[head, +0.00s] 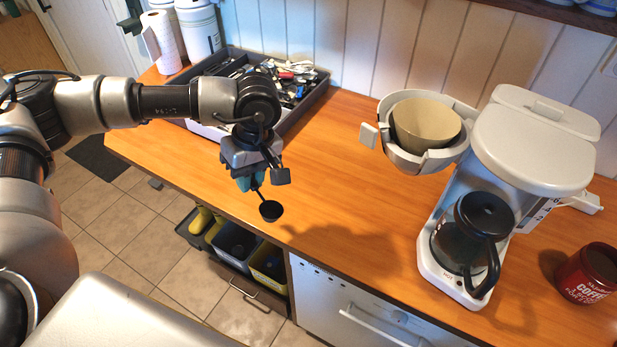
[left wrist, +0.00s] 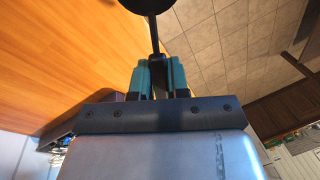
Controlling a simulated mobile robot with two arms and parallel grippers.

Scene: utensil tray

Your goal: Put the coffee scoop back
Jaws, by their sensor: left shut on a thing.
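The coffee scoop (head: 270,210) is small and black with a thin handle. My left gripper (head: 250,180) is shut on the scoop's handle and holds it above the front edge of the counter, bowl hanging down. In the left wrist view the teal fingertips (left wrist: 157,78) pinch the handle, and the black bowl of the scoop (left wrist: 148,5) is cut off by the top edge. The dark utensil tray (head: 318,92) stands at the back left of the counter, filled with utensils, partly hidden behind my left arm. My right gripper is not in view.
A coffee maker (head: 530,140) with an open filter basket (head: 425,160) and glass carafe (head: 468,235) stands at the right. A red mug (head: 590,275) is at far right. A paper towel roll (head: 161,42) stands beyond the tray. The middle of the wooden counter (head: 335,165) is clear.

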